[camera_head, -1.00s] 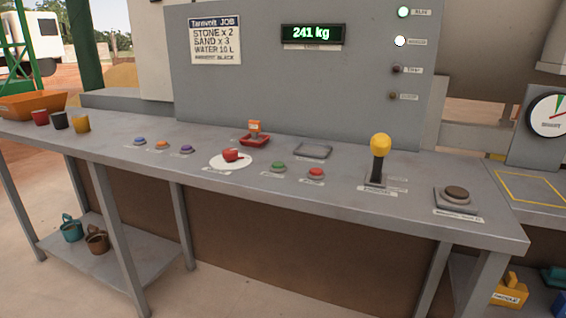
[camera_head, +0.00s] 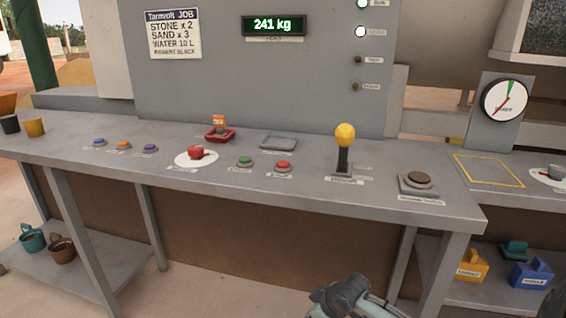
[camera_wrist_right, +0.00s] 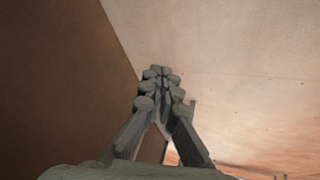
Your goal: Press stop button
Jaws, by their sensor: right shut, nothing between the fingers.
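A small red button (camera_head: 283,166) sits on the grey console (camera_head: 400,208), right of a green button (camera_head: 245,162). Each has a label in front of it, too small to read surely, so I cannot tell from lettering which is stop. A larger red knob (camera_head: 196,153) on a white round plate is further left. My right gripper (camera_wrist_right: 158,75) shows in the right wrist view, its fingers together and empty, beside a brown panel and above pale ground. No gripper touches the buttons. My left gripper is not in view.
A yellow-topped lever (camera_head: 345,135) stands right of the red button, then a dark round button (camera_head: 419,179). Blue, orange and purple buttons (camera_head: 150,148) lie at the left. A display (camera_head: 273,25) reads 241 kg.

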